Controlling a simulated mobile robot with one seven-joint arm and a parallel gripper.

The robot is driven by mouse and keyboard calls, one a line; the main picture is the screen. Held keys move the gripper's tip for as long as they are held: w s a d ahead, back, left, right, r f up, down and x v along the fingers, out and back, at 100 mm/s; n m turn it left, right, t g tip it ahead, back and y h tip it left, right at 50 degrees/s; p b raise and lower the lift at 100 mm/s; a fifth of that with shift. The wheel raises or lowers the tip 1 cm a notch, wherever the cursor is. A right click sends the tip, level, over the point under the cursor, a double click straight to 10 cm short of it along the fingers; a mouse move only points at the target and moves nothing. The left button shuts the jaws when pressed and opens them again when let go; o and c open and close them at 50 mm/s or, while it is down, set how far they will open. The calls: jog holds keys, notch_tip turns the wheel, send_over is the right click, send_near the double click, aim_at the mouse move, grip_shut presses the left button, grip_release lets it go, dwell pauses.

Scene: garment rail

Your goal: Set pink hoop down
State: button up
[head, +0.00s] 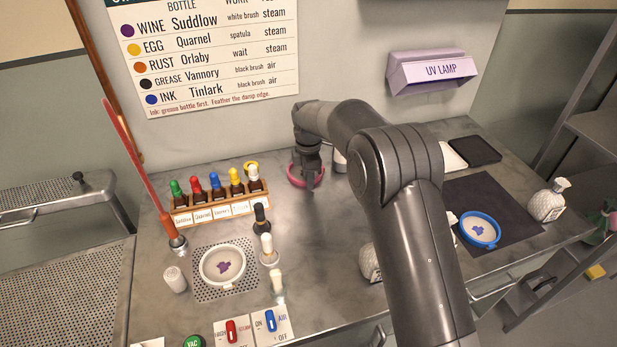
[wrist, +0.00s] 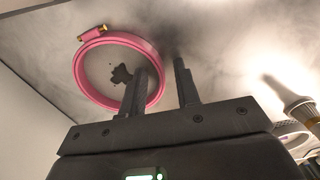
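The pink hoop (head: 303,186) is at the back middle of the steel worktop, appearing to lie flat on it. In the wrist view the hoop (wrist: 78,65) shows a brass clasp at its upper left and a dark stain inside its ring. My gripper (head: 311,172) points down at the hoop in the head view and hides part of it. In the wrist view my gripper (wrist: 163,78) has its two fingers apart with a clear gap. The left finger overlaps the hoop's right side; the right finger stands outside the ring. I cannot tell whether either finger touches it.
A bottle rack (head: 207,208) stands left of the hoop. A white hoop (head: 203,272) with a purple stain lies on a perforated plate in front. A blue hoop (head: 466,232) lies on a dark mat (head: 490,196) at right. A UV lamp (head: 432,72) hangs on the wall.

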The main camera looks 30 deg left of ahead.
notch_tip(320, 180, up, 12)
dwell(0.4)
jog(key=s+d+r+m+t, duration=0.15)
jog(key=d+r+m, duration=0.3)
jog(key=d, duration=0.55)
jog(key=s+d+r+m, duration=0.35)
jog(key=d+r, duration=0.25)
jog(key=d, duration=0.4)
jog(key=s+d+r+m+t, duration=0.1)
jog(key=d+r+m, duration=0.35)
jog(key=d, duration=0.55)
jog(key=s+d+f+m+t, duration=0.1)
jog(key=s+d+f+m, duration=0.1)
jog(key=s+d+m, duration=0.4)
jog(key=s+d+f+m+t, duration=0.2)
jog(key=s+d+m, duration=0.5)
jog(key=s+d, duration=0.6)
jog(key=shift+s+f, duration=0.35)
jog(key=shift+s, duration=0.85)
jog(key=shift+o, duration=0.3)
jog(key=shift+m, duration=0.25)
